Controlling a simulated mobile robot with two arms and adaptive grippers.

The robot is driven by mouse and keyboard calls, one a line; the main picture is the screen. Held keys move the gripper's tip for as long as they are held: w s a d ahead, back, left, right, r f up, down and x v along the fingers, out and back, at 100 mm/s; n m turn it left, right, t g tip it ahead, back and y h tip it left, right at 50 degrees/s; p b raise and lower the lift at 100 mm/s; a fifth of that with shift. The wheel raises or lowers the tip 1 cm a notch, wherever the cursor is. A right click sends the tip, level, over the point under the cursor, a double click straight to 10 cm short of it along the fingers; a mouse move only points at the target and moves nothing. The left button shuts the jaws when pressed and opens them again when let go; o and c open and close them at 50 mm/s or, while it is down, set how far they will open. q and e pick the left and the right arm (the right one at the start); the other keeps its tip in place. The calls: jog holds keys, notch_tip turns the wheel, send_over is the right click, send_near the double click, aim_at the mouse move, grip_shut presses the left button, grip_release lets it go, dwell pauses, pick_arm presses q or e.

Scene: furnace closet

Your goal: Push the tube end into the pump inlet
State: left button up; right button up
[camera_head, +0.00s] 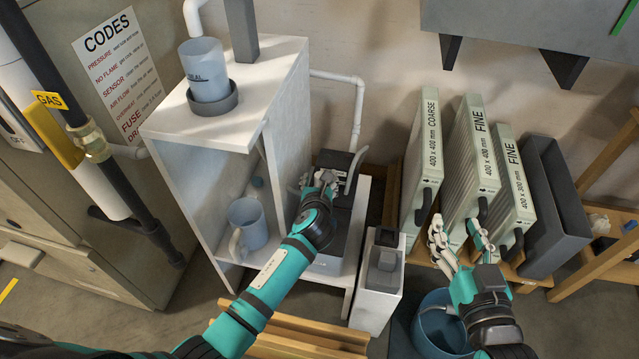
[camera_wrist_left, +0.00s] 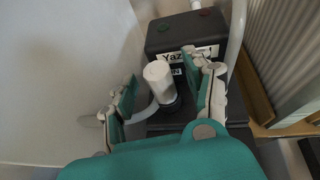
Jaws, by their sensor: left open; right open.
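The dark pump (camera_head: 336,161) stands on a low white stand beside the white cabinet. In the left wrist view the pump (camera_wrist_left: 185,38) has a partly hidden label and a red and a green button. A short white cylinder (camera_wrist_left: 158,78) stands over a dark round collar (camera_wrist_left: 170,103) on it; I cannot tell whether it is the tube end or a fitting. My right gripper (camera_head: 456,238) is open and empty.
A blue bucket (camera_head: 440,325) stands below my right gripper. Several filters, including a coarse one (camera_head: 422,160), stand upright behind that gripper. A white box (camera_head: 377,290) stands right of the pump. The cabinet (camera_head: 285,100) closes off the left and holds two cups.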

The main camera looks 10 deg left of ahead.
pick_arm(q)
grip_shut()
jog(key=shift+r, duration=0.1)
pick_arm(e)
jog(key=shift+f, duration=0.1)
dwell(0.3)
pick_arm(q)
notch_tip(320, 180, up, 4)
jog(key=p, duration=0.2)
jog(key=shift+p, duration=0.3)
jog(key=s+d+p, duration=0.3)
jog(key=s+d, duration=0.5)
jog(key=s, duration=0.5)
jog(key=shift+s+r, duration=0.4)
pick_arm(e)
jog(key=s+d+f+g+h, duration=0.1)
jog(key=s+d+f+g, duration=0.2)
jog(key=s+f+g, duration=0.3)
jog(key=s+d+f+g+h, duration=0.2)
jog(key=s+f+g, duration=0.4)
jog(key=s, duration=0.4)
jog(key=shift+d+m+g+h, duration=0.3)
jog(key=shift+d+g, duration=0.1)
jog(key=shift+d, duration=0.25)
pick_arm(q)
jog(key=shift+d, duration=0.1)
pick_arm(e)
jog(key=shift+s, duration=0.1)
